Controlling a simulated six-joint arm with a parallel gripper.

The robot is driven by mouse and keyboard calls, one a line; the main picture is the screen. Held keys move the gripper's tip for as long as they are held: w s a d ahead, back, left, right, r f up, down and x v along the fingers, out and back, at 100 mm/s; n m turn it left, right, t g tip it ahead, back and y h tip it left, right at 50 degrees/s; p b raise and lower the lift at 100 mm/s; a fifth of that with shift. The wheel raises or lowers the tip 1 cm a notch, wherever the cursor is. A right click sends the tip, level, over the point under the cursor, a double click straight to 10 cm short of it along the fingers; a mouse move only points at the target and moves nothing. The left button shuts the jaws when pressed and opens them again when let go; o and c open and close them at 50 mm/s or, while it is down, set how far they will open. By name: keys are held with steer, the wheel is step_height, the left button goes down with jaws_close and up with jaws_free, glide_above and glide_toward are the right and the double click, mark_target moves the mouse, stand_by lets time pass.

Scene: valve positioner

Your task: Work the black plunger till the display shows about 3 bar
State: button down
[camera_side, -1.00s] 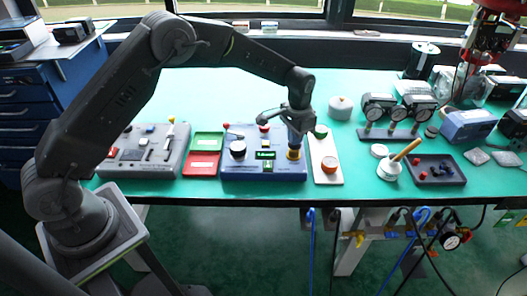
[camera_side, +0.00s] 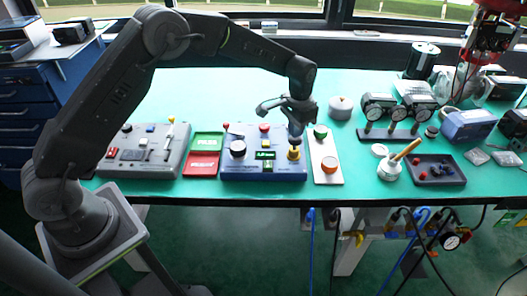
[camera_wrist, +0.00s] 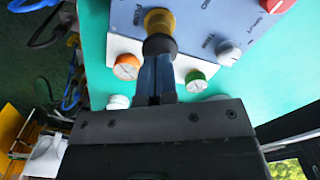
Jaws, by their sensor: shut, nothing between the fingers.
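The black plunger (camera_wrist: 158,44) stands in a yellow collar (camera_wrist: 159,19) on the blue valve panel (camera_side: 235,172). In the side view the collar (camera_side: 294,154) is at the panel's right end. My gripper (camera_side: 296,130) points down above the plunger, its blue fingers shut with nothing between them. In the wrist view the fingertips (camera_wrist: 158,58) line up with the plunger's top and hide part of it. I cannot tell whether they touch it.
A white plate with a green knob (camera_side: 320,133) and an orange-rimmed dial (camera_side: 329,165) lies right of the panel. Gauges (camera_side: 378,106) stand behind at the right.

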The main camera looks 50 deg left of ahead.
steer(key=shift+f, duration=1.7)
steer(key=shift+r, duration=1.75)
steer(key=shift+f, duration=1.5)
steer(key=shift+r, duration=1.5)
